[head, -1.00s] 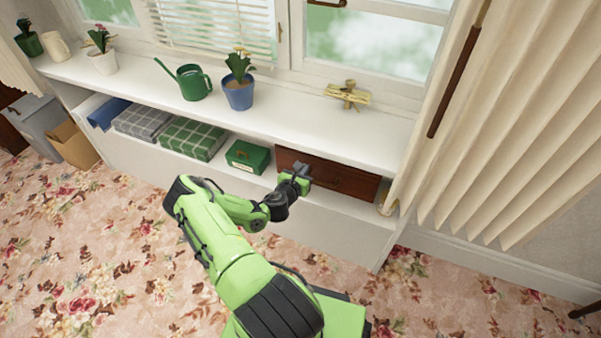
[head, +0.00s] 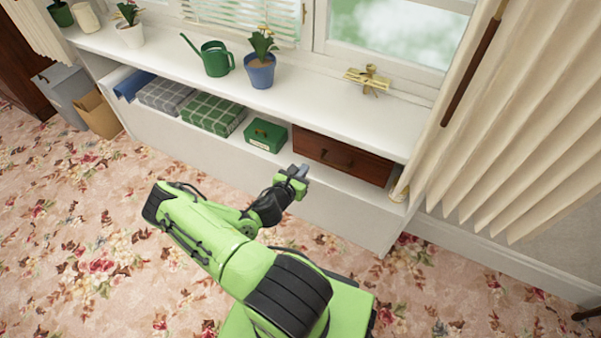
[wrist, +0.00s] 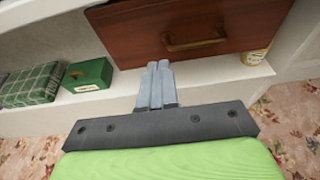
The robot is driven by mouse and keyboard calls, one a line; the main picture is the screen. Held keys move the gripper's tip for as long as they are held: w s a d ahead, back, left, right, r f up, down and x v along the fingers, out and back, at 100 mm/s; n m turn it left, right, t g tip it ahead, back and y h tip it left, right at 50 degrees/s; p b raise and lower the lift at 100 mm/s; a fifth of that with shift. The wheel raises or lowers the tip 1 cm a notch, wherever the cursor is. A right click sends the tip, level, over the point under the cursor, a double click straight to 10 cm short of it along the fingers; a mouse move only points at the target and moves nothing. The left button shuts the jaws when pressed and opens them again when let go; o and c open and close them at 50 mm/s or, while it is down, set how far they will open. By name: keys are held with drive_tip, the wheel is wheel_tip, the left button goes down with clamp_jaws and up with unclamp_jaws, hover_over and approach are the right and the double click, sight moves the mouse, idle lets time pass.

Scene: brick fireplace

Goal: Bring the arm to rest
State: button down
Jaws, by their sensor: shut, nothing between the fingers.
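My gripper (head: 298,175) is at the end of my green arm, in front of the low white shelf. Its fingers are together and empty, and they show pressed side by side in the wrist view (wrist: 156,85). A brown wooden drawer (head: 330,150) with a brass handle is set in the shelf just beyond the gripper. In the wrist view the drawer (wrist: 225,22) and its handle (wrist: 195,44) lie past the fingertips, with the fingers apart from the handle.
A green box (head: 265,135) and folded plaid cloths (head: 212,114) sit on the shelf left of the drawer. A watering can (head: 210,58) and a blue flowerpot (head: 260,72) stand on the sill (head: 310,105). A pleated curtain (head: 510,130) hangs at the right. Flowered carpet (head: 70,220) is open at the left.

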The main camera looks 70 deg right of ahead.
drive_tip(key=shift+v, duration=1.1)
drive_tip(key=w+a+r+m+t+y+p, duration=0.1)
drive_tip(key=w+a+r+m+y, duration=0.25)
drive_tip(key=a+r+m, duration=0.3)
drive_tip(key=w+a+r+m+t+y+p, duration=0.1)
drive_tip(key=w+a+r+m+y+p, duration=0.15)
drive_tip(key=w+a+r+m, duration=0.35)
drive_tip(key=w+a+r+m+y+p, duration=0.1)
drive_tip(key=w+a+r+m+y, duration=0.15)
drive_tip(key=a+r+m, duration=0.45)
drive_tip(key=s+a+r+n+t+y+p, duration=0.1)
drive_tip(key=s+a+r+t+y, duration=0.1)
drive_tip(key=s+a+r, duration=0.3)
drive_tip(key=s+a+r+n+t+y+p, duration=0.1)
drive_tip(key=s+a+r+t+y, duration=0.2)
drive_tip(key=a+r, duration=1.1)
drive_tip(key=shift+s+y, duration=0.45)
drive_tip(key=shift+s, duration=0.6)
drive_tip(key=shift+a+r+n, duration=0.1)
drive_tip(key=shift+n, duration=0.15)
